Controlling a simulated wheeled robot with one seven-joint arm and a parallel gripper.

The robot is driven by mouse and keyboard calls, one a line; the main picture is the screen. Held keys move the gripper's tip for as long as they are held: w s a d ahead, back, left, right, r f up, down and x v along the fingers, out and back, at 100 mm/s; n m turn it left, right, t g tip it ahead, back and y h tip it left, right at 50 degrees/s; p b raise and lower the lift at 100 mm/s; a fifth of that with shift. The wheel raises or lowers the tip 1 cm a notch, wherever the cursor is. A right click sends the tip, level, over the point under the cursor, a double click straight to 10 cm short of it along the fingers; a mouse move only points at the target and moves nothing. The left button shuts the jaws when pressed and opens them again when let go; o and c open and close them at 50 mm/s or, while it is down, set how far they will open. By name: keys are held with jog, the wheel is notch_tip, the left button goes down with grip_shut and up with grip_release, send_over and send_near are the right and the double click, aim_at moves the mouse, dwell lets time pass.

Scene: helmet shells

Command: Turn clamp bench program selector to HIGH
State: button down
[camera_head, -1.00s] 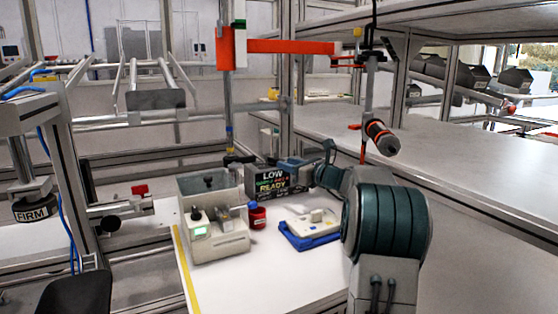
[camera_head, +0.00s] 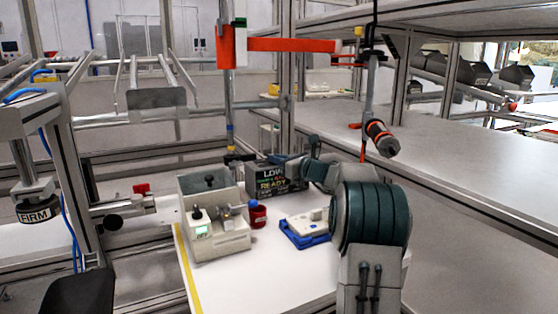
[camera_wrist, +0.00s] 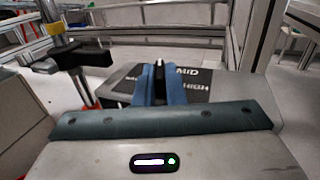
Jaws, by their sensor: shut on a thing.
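My gripper (camera_wrist: 159,75), with blue fingers, is shut on the dark selector knob (camera_wrist: 159,68), which shows as a narrow strip between the fingers. The knob's exact pointing direction is hard to tell.
A grey fixture (camera_head: 220,240) with a green-lit screen stands left of the display. An orange-ringed tool (camera_head: 380,138) hangs at right. A FIRM-marked press (camera_head: 38,212) stands left.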

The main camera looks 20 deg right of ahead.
jog(key=shift+f+b, duration=0.1)
jog(key=shift+b, duration=0.2)
jog(key=h+b, duration=0.1)
jog(key=m+h+b, duration=0.1)
jog(key=shift+a+f+m+t+b, duration=0.15)
jog(key=shift+a+m+t+b, duration=0.15)
jog(key=shift+t+b, duration=0.1)
jog(key=m+h+b, duration=0.1)
jog(key=b, duration=0.1)
jog(key=m+h+b, duration=0.1)
jog(key=h+b, duration=0.1)
jog(key=m+h+b, duration=0.1)
jog(key=h+b, duration=0.1)
jog(key=shift+s+a+f+t+b, duration=0.1)
jog(key=shift+a+t+b, duration=0.2)
jog(key=shift+b, duration=0.05)
jog(key=m+h+b, duration=0.1)
jog(key=b, duration=0.1)
jog(key=m+h+b, duration=0.1)
jog(key=h, duration=0.1)
jog(key=h+b, duration=0.1)
jog(key=b, duration=0.1)
jog(key=shift+a+m+b, duration=0.3)
jog(key=shift+m+b, duration=0.05)
jog(key=shift+m, duration=0.05)
jog(key=shift+r+h, duration=0.2)
jog(key=shift+h, duration=0.2)
jog(key=shift+r+m+g+h+b, duration=0.2)
jog(key=shift+m+g+h+b, duration=0.55)
jog(key=shift+h, duration=0.15)
